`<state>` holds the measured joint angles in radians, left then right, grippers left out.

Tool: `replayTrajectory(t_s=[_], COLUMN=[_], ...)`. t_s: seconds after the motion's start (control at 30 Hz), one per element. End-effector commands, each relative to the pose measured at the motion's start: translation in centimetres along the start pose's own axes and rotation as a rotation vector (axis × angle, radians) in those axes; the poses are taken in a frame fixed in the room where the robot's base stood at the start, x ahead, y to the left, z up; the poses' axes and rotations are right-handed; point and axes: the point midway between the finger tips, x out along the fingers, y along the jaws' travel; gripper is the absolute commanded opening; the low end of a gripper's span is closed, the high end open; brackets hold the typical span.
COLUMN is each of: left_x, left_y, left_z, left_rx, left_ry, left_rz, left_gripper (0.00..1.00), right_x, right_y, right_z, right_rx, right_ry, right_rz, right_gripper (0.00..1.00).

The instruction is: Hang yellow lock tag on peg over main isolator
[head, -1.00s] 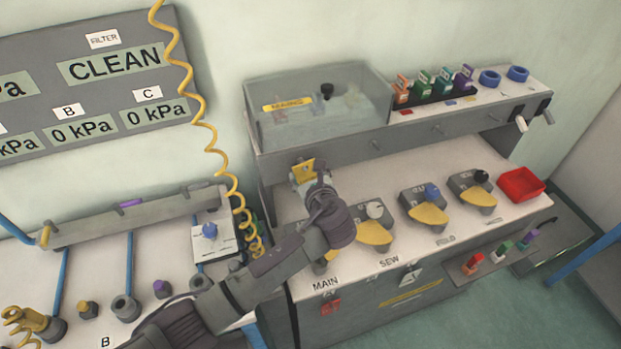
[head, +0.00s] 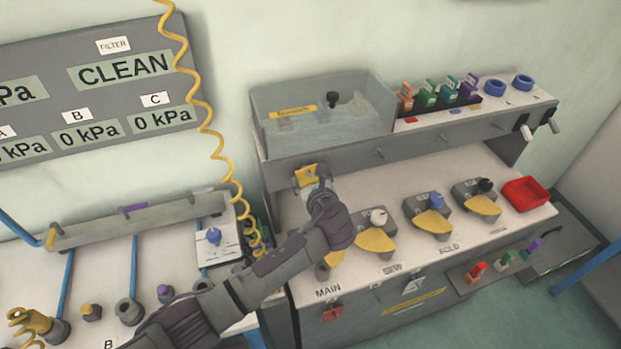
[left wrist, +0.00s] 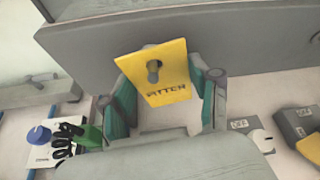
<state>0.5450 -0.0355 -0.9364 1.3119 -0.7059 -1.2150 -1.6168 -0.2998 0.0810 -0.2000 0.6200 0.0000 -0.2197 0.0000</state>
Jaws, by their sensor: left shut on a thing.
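The yellow lock tag (head: 307,175) is at the front face of the grey rail, above the main isolator (head: 328,264). In the left wrist view the tag (left wrist: 175,88) faces me with dark lettering. A grey peg (left wrist: 153,72) shows at its hole and appears to pass through it. My left gripper (left wrist: 163,98) is shut on the tag, with a finger at each side. It also shows in the head view (head: 313,184), where my arm hides much of the main isolator. My right gripper is not in view.
More pegs (head: 380,153) stick out along the rail to the right. A clear box (head: 320,112) stands above the rail. A coiled yellow hose (head: 222,170) hangs at the left.

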Motion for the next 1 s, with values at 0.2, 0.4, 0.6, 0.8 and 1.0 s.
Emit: replayTrajectory(t_s=[0.2,0.4,0.6,0.8,1.0], left_x=[0.0,0.0,-0.2,-2.7,-7.1], left_y=[0.0,0.0,0.0,0.0,-0.1], left_z=[0.0,0.0,0.0,-0.1,-0.1], left_rx=[0.000,0.000,0.000,-0.001,-0.002], left_ry=[0.000,0.000,0.000,0.001,0.001], left_rz=[0.000,0.000,0.000,-0.003,-0.003], left_gripper=[0.83,0.91,0.91,0.91,0.91], right_x=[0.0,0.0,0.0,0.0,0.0], right_y=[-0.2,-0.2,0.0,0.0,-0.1], right_z=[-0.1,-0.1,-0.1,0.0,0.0], right_rx=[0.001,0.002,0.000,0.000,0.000], right_ry=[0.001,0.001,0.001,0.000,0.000], right_rz=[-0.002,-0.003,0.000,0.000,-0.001], right_gripper=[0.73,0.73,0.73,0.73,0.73])
